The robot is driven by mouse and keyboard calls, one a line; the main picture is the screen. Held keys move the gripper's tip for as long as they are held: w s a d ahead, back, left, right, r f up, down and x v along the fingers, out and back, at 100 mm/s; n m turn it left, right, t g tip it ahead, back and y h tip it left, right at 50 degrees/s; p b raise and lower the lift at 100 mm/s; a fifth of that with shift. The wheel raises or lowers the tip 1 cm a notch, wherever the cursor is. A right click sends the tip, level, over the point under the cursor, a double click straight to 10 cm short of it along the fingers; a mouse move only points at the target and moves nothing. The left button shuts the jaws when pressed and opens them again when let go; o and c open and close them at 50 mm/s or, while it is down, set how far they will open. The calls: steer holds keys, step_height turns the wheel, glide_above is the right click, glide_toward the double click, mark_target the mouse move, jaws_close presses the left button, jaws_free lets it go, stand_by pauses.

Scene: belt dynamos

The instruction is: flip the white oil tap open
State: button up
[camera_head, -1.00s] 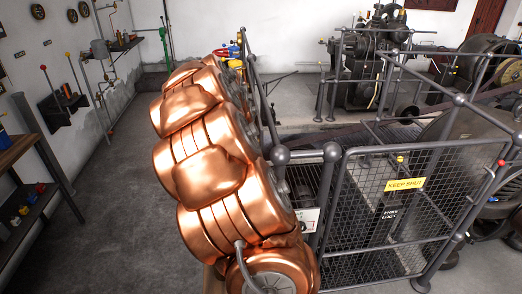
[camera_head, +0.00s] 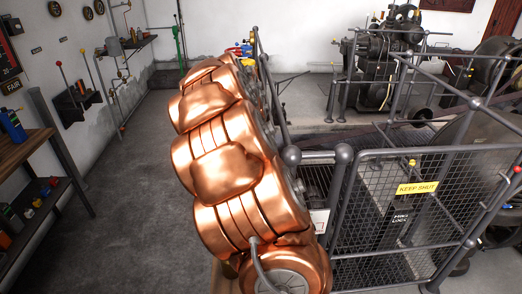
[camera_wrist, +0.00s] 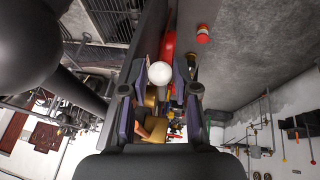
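A white ball-shaped knob (camera_wrist: 159,73), which looks like the oil tap's handle, shows in the wrist view between the fingertips or just beyond them; I cannot tell whether they touch it. Brass-coloured parts (camera_wrist: 150,98) show behind it between the fingers. My gripper (camera_wrist: 160,82) has its two fingers apart, one on each side of the knob in the picture. In the head view my copper-coloured arm hides the gripper, and I cannot make out the white tap there.
A railing with a mesh gate bearing a yellow KEEP SHUT sign (camera_head: 417,188) stands right of my arm. Dark machinery (camera_head: 385,65) is behind it. A workbench (camera_head: 22,150) stands at the left. The floor (camera_head: 130,190) between is clear. A red-topped post (camera_wrist: 203,33) shows in the wrist view.

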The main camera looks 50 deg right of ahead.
steer(key=v, duration=1.2)
steer(key=shift+a, duration=0.1)
steer(key=s+a+f+n+g+y, duration=0.15)
steer(key=s+a, duration=0.25)
steer(key=a, duration=0.6)
steer(key=s+a+f+n+y, duration=0.1)
steer(key=s+a+f+n, duration=0.3)
steer(key=a, duration=0.6)
steer(key=s+a+f+y, duration=0.15)
steer(key=s+a, duration=0.35)
steer(key=a, duration=0.5)
steer(key=s+a+f+n+g, duration=0.2)
steer(key=s+a, duration=0.4)
steer(key=s, duration=0.4)
steer(key=shift+f+n+y, duration=0.4)
steer(key=shift+f+n, duration=0.2)
steer(key=shift+n, duration=0.05)
